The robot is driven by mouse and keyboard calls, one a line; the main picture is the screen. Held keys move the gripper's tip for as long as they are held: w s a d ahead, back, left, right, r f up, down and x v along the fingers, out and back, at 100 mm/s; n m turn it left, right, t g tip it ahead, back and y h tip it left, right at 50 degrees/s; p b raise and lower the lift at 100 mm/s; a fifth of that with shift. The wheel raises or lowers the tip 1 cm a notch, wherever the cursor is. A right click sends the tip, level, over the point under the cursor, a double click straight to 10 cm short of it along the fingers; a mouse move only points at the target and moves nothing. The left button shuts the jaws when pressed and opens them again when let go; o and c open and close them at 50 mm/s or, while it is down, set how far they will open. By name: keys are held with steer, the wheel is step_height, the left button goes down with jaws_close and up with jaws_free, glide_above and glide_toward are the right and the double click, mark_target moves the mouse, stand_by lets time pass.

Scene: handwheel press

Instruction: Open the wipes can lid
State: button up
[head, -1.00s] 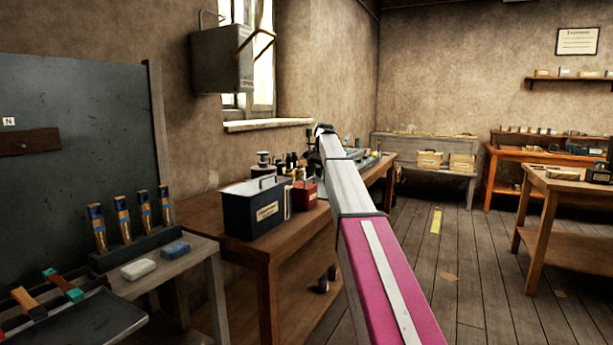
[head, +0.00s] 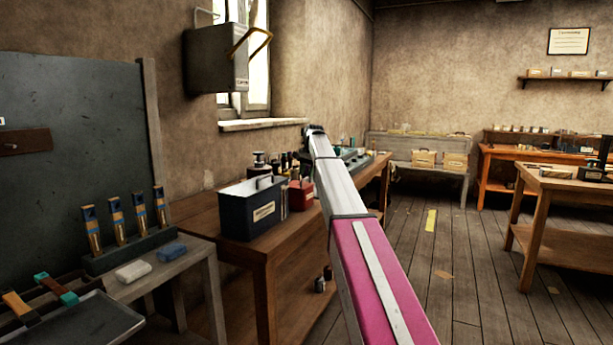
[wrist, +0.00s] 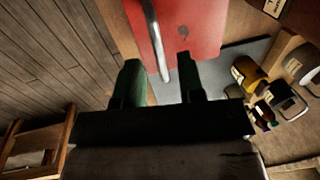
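A red can (head: 300,194), which I take to be the wipes can, stands on the wooden bench beside a dark blue box, partly hidden by my arm. In the wrist view, its red top (wrist: 195,28) fills the upper middle. A silver bar handle (wrist: 153,30) runs along the red top's left part. My gripper (wrist: 160,70) is open. Its two dark green fingers point at the red top, and the handle's near end shows between them. I cannot tell whether they touch it. In the head view my fingertips are hidden at the arm's far end.
The dark blue box (head: 250,212) stands just left of the red can. Several bottles (wrist: 262,95) stand right of my fingers in the wrist view. A grey cabinet (head: 215,60) hangs above the bench. The plank floor (head: 440,280) right of the arm is mostly open.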

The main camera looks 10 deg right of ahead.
steer(key=shift+w+a+f, duration=0.1)
steer(key=shift+f, duration=0.6)
jaws_close()
steer(key=shift+w+r, duration=0.1)
steer(key=shift+w, duration=0.05)
